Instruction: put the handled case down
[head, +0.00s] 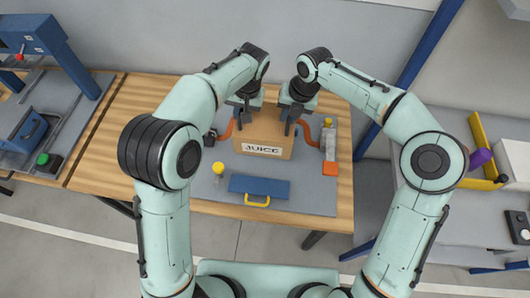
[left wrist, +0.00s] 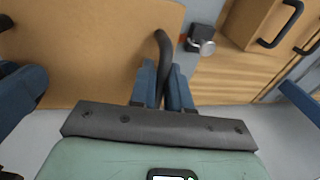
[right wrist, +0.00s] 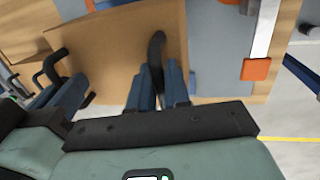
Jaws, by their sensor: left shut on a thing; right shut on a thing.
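The handled case is a brown box (head: 262,141) with a white JUICE label on its front, above the grey mat (head: 290,204) in the head view. My left gripper (head: 241,120) is shut on a dark curved handle at the case's left side; the handle shows between the fingers in the left wrist view (left wrist: 163,52). My right gripper (head: 291,124) is shut on the other dark handle at the right side, seen in the right wrist view (right wrist: 156,50). The case looks level. Its underside is hidden, so I cannot tell whether it touches the mat.
A blue flat thing with a yellow handle (head: 259,187) lies in front of the case. A yellow-topped object (head: 218,169) stands at front left, an orange block (head: 329,168) at right. Orange curved pieces (head: 225,131) show on both sides. Bare wood (head: 130,150) lies left.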

